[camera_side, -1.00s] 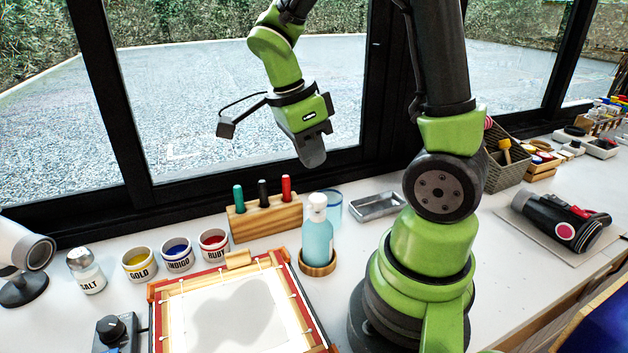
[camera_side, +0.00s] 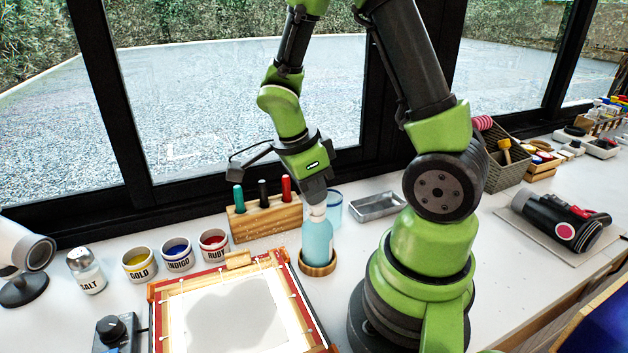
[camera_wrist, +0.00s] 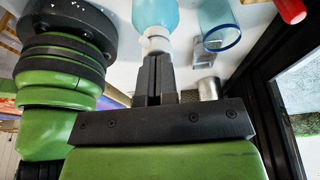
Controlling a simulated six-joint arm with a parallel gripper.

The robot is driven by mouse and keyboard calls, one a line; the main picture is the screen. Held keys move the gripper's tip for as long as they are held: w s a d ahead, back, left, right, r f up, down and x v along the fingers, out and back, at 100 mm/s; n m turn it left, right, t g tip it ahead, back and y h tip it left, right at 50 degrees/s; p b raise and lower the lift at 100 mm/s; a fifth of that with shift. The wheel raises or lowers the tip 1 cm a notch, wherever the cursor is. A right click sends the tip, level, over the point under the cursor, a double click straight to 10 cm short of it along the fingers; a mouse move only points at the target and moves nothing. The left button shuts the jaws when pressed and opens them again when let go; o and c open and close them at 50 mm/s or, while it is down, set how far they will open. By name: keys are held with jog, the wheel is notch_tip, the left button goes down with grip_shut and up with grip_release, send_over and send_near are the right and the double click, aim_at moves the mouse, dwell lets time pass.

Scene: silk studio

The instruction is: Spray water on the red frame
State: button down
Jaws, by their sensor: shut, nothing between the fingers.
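The spray bottle (camera_side: 317,243), pale blue with a white top, stands upright in a round wooden holder (camera_side: 318,269) just right of the red frame (camera_side: 306,307). The frame holds stretched white cloth (camera_side: 265,290) with a large grey patch. My gripper (camera_side: 316,204) points down at the bottle's white top. In the wrist view my gripper's fingers (camera_wrist: 153,70) are together, with the white top (camera_wrist: 154,42) of the blue bottle (camera_wrist: 157,14) right at their tips. Whether they touch it I cannot tell.
A wooden block (camera_side: 262,217) with green, black and red pens stands behind the bottle. A clear blue-rimmed cup (camera_side: 334,209) and a metal tray (camera_side: 377,206) are to its right. Gold, indigo and ruby pots (camera_side: 178,255) and a salt shaker (camera_side: 86,271) stand left.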

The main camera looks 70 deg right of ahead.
jog(key=shift+s+f, duration=0.15)
jog(key=shift+f, duration=0.25)
jog(key=d+v, duration=0.1)
jog(key=v, duration=1.3)
jog(key=shift+s+r, duration=0.15)
jog(key=shift+s, duration=0.05)
dwell(0.9)
jog(key=s+a+r+n+t+y, duration=0.2)
jog(key=s+a+n+t, duration=0.1)
jog(key=n, duration=0.8)
jog(key=s+a+r+n+t+y, duration=0.2)
jog(key=a+n+t, duration=0.4)
jog(key=n, duration=0.6)
jog(key=shift+s+t, duration=0.3)
jog(key=shift+s, duration=0.3)
